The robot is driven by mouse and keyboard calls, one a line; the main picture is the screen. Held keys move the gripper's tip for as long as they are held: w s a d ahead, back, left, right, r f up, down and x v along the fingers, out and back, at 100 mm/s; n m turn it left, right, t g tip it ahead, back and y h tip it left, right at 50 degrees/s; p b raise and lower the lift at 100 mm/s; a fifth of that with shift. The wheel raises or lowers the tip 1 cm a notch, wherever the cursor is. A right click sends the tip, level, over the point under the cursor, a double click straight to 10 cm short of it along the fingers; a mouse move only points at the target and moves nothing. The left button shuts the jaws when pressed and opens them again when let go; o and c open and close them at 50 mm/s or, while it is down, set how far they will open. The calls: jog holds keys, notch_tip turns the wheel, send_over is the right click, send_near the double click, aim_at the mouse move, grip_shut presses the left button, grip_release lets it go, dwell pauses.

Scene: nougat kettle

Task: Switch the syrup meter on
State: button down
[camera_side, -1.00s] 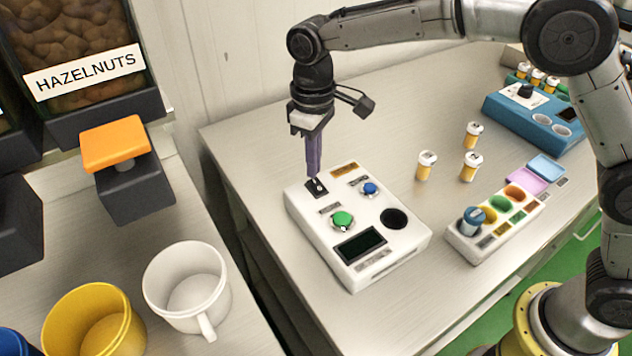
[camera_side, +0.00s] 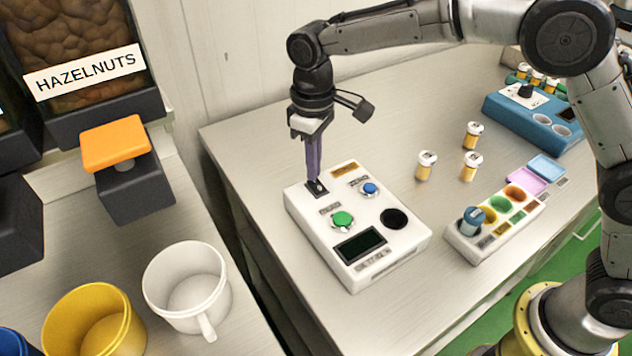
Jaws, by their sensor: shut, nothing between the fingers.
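The syrup meter appears to be the white box (camera_side: 375,268) on the metal table. Its top carries a black switch (camera_side: 317,188) at the back left corner, a green button (camera_side: 343,219), a blue button (camera_side: 370,189), a dark round hole (camera_side: 394,218) and a dark, blank display (camera_side: 360,245). My gripper (camera_side: 315,179) points down with its purple fingers shut and empty. The fingertips are at the switch and partly hide it. I cannot tell whether they touch it or which way the switch is tipped.
Several small orange-and-white vials (camera_side: 427,165) stand right of the box. A white tray with coloured wells (camera_side: 468,252) and a blue device (camera_side: 533,130) are farther right. A white mug (camera_side: 187,287), a yellow mug (camera_side: 93,320) and a hazelnut dispenser (camera_side: 115,145) are on the left.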

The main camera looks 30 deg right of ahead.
jog(key=shift+f, duration=0.7)
dwell(0.3)
jog(key=shift+r, duration=3.55)
